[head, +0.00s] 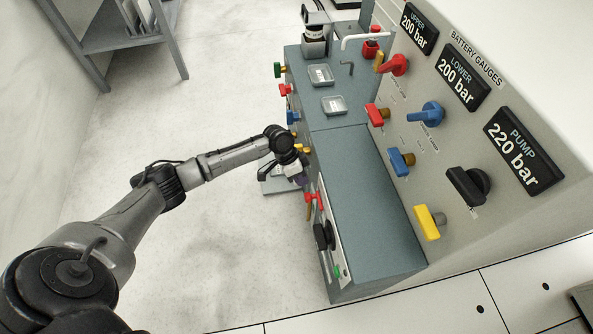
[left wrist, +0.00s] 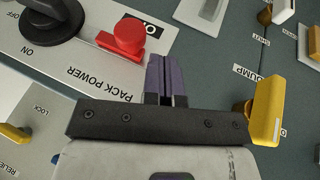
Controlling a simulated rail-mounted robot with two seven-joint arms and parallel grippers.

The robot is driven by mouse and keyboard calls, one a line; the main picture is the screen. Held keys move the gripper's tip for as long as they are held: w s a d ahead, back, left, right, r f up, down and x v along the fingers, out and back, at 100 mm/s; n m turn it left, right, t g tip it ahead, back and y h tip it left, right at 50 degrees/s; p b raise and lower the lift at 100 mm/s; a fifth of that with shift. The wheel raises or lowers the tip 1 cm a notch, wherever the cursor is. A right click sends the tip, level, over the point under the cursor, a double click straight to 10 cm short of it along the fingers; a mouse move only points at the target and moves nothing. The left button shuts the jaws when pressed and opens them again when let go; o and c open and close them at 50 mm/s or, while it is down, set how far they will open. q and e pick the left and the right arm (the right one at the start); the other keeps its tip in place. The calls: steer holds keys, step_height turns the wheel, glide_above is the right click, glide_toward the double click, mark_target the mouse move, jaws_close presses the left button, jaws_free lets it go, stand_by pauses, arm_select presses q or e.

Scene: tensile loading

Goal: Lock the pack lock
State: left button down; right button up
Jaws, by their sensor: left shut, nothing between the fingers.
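The pack lock is a yellow lever (left wrist: 15,132) at the left edge of the left wrist view, partly cut off, between the words LOCK and RELEASE. It lies on a pale plate, to the left of my left gripper. My left gripper (left wrist: 165,75) is shut and empty, its purple fingers together and pointing at the front panel between a red handle (left wrist: 124,42) and a yellow handle (left wrist: 267,112). In the head view the left gripper (head: 301,181) is at the cabinet's left side, just above the red handle (head: 314,199). My right gripper is not in view.
A black knob (left wrist: 50,18) marked OFF and ON sits beside the red handle. The cabinet (head: 365,200) carries several coloured handles on its side and on the gauge panel (head: 440,120). Floor to the left is clear; a shelf (head: 115,40) stands at the back left.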

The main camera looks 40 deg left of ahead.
arm_select(q)
steer(key=shift+s+d+f+b, duration=0.2)
steer(key=shift+s+d+f, duration=0.1)
steer(key=shift+d, duration=0.15)
steer(key=shift+s+d+f+b, duration=0.15)
steer(key=shift+s+d, duration=0.1)
steer(key=shift+d, duration=0.15)
steer(key=s+d+p, duration=0.1)
steer(key=p, duration=0.1)
steer(key=s+d+p, duration=0.1)
steer(key=d+p, duration=0.1)
steer(key=shift+s+d, duration=0.1)
